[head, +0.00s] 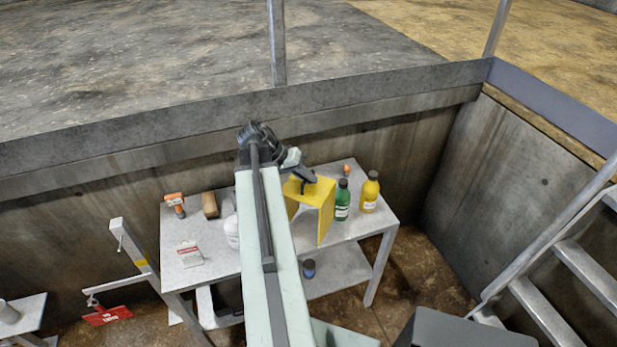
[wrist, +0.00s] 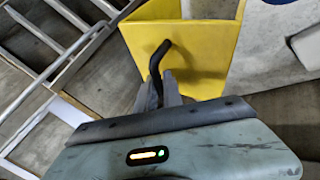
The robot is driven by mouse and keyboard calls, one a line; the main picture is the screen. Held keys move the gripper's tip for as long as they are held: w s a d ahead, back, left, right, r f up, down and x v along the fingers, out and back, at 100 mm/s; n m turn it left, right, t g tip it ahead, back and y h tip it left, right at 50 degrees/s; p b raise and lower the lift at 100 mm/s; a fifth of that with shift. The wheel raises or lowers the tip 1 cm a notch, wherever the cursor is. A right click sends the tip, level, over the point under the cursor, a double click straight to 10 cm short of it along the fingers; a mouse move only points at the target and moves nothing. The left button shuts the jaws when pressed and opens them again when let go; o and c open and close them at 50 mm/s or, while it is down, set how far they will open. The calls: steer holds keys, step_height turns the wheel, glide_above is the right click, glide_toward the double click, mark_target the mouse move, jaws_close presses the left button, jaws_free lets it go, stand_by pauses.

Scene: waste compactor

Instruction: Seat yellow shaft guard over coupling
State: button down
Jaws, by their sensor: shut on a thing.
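The yellow shaft guard (head: 324,197) is a bent sheet-metal cover with open sides, at the grey side table's middle. It also shows large in the wrist view (wrist: 205,55), with a black handle (wrist: 155,65) on its face. My gripper (head: 300,180) is shut on this handle, and its fingers (wrist: 165,92) meet at the handle's lower part. In the head view the guard is upright; whether it touches the tabletop is unclear. My arm hides part of the table and of the guard's left side. I cannot make out the coupling in either view.
The table (head: 205,262) carries a green bottle (head: 342,203), a yellow bottle (head: 369,195), an orange tool (head: 175,204), a brown block (head: 209,205) and a white bottle (head: 232,232). A concrete wall stands behind. A metal ladder (head: 560,270) is at right, a red tag (head: 108,315) at left.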

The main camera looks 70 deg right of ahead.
step_height(320, 180, up, 15)
steer(key=p, duration=1.4)
